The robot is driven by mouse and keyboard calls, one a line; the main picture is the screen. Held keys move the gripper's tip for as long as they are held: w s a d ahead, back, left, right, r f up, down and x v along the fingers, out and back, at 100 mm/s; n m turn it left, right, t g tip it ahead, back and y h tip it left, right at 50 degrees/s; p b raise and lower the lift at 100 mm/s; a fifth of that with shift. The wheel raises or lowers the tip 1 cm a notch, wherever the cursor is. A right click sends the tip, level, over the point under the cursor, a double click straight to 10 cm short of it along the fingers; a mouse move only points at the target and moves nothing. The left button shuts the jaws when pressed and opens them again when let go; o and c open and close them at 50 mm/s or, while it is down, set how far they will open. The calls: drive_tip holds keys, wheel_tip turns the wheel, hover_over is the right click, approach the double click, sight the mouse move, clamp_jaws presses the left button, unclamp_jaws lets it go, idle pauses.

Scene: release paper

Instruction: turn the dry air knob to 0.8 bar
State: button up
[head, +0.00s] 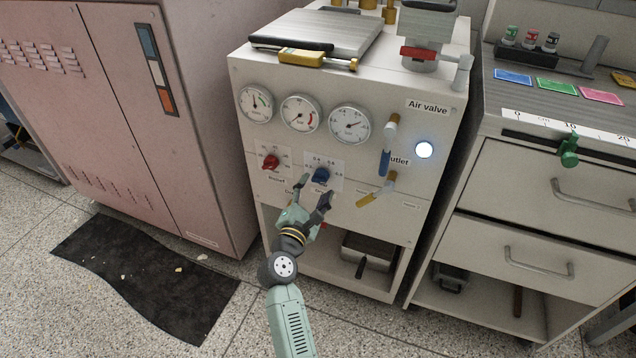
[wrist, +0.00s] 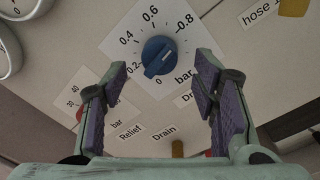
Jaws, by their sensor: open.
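The blue dry air knob (head: 320,176) sits on a white scale plate on the front of the white cabinet. In the wrist view the knob (wrist: 158,57) shows close up, with marks from 0 to 0.8 around it. Its grip ridge slants from lower left to upper right with a pale line on it; I cannot tell which mark it points to. My gripper (head: 314,191) is open and empty just in front of the knob. In the wrist view its purple-padded fingers (wrist: 159,78) stand either side of the knob, apart from it. The label below is partly hidden.
A red relief knob (head: 271,162) is left of the blue one. Three gauges (head: 300,114) sit above. A blue valve handle (head: 385,162) and a yellow handle (head: 368,199) stick out to the right. An open shelf (head: 331,272) lies below.

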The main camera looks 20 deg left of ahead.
drive_tip(key=s, duration=0.8)
drive_tip(key=shift+s+d, duration=0.15)
drive_tip(key=shift+s, duration=0.1)
drive_tip(key=shift+f, duration=0.1)
